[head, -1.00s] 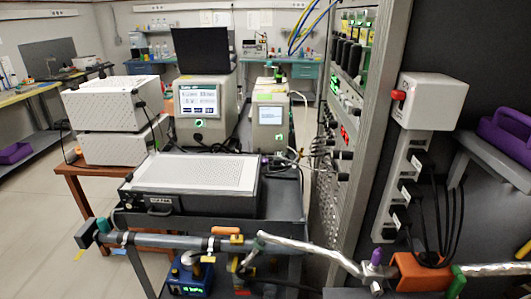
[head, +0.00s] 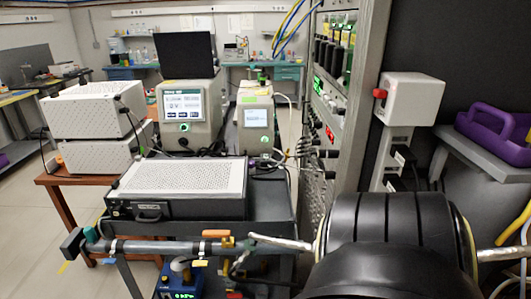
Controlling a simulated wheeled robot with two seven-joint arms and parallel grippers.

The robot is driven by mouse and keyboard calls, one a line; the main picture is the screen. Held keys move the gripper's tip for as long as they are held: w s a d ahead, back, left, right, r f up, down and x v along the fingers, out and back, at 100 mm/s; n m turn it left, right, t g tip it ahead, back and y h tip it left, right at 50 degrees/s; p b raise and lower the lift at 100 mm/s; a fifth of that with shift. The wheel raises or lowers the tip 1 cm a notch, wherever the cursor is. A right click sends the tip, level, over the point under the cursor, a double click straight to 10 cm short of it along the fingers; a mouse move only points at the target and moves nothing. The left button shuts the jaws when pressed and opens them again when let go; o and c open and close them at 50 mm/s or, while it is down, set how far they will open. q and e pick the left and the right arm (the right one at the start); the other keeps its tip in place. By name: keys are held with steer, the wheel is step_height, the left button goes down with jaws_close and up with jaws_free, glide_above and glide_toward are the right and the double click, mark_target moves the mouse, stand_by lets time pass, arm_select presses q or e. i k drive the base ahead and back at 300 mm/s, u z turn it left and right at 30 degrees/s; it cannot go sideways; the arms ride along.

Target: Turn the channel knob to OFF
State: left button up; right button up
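I cannot make out a knob labelled channel or an OFF mark at this size. Candidates in the head view are several dark knobs (head: 327,154) sticking out from the side-on instrument rack (head: 345,120), and a red knob (head: 380,93) on a white box (head: 412,98) to its right. A grey instrument with a lit screen (head: 187,107) has a green-lit round control (head: 184,128) below the screen. Neither gripper shows. A black rounded arm link of mine fills the lower right and hides what lies behind it.
A black-fronted case (head: 150,205) with a perforated top stands on a dark cart. A horizontal pipe (head: 170,247) crosses in front of the cart. Black plugs (head: 403,157) sit below the white box. A purple carrier (head: 495,130) stands on a grey shelf at right. Floor is clear at left.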

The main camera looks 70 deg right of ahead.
mark_target(321, 154)
steer(key=u, duration=0.05)
steer(key=i, duration=1.85)
steer(key=z, duration=2.9)
